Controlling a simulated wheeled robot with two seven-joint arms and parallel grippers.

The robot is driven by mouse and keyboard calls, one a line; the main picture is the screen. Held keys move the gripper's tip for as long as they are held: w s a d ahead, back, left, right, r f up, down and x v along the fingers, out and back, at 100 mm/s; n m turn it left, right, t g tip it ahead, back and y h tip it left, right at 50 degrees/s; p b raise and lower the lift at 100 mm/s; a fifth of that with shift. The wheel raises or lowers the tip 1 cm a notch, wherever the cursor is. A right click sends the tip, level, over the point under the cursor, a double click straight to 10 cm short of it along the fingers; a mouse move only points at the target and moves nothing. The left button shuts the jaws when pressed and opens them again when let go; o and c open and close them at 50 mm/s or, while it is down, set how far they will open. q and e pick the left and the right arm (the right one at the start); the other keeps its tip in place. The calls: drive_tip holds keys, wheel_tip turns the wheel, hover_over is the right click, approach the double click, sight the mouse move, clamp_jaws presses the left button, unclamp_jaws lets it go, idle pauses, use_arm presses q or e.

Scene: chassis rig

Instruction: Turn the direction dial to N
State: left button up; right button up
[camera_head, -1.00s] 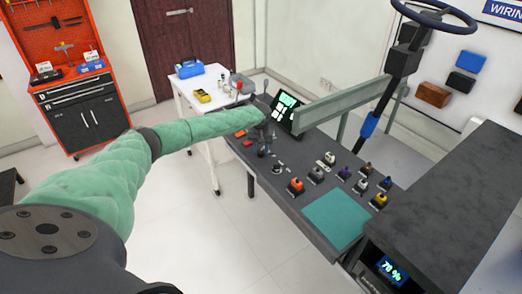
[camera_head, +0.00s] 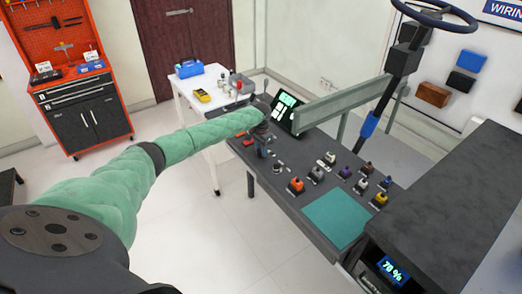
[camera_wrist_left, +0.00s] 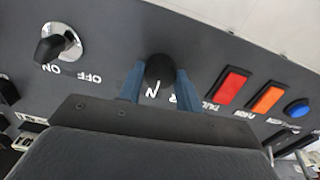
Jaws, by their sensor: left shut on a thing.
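My left gripper (camera_wrist_left: 160,88) has its two blue fingers closed around a black round knob (camera_wrist_left: 159,69), the direction dial's handle, on the dark panel in the left wrist view. White letters N and R are printed on the panel just below the knob, partly hidden by the fingers and gripper body. In the head view my left gripper (camera_head: 263,150) reaches down to the far left part of the dark console (camera_head: 300,205). The dial itself is hidden or too small there, so its pointing cannot be told. My right gripper is not in view.
Left of the dial is a key-like switch (camera_wrist_left: 58,44) marked ON and OFF. To its right are a red button (camera_wrist_left: 231,86), an orange button (camera_wrist_left: 267,98) and a blue round button (camera_wrist_left: 297,108). A tilted screen (camera_head: 287,112) and several small knobs stand on the console.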

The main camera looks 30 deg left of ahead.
use_arm(q)
drive_tip(key=shift+m, duration=0.3)
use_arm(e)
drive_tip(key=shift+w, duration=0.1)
use_arm(q)
drive_tip(key=shift+a, duration=0.1)
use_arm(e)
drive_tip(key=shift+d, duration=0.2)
use_arm(q)
drive_tip(key=shift+r, duration=0.1)
drive_tip(key=o, duration=1)
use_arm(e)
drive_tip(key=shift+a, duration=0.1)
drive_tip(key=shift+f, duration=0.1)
use_arm(q)
drive_tip(key=shift+r+b, duration=0.4)
wheel_tip(320, 180, up, 6)
drive_tip(key=shift+f+b, duration=0.25)
drive_tip(key=shift+b, duration=0.75)
drive_tip(key=shift+r, duration=0.7)
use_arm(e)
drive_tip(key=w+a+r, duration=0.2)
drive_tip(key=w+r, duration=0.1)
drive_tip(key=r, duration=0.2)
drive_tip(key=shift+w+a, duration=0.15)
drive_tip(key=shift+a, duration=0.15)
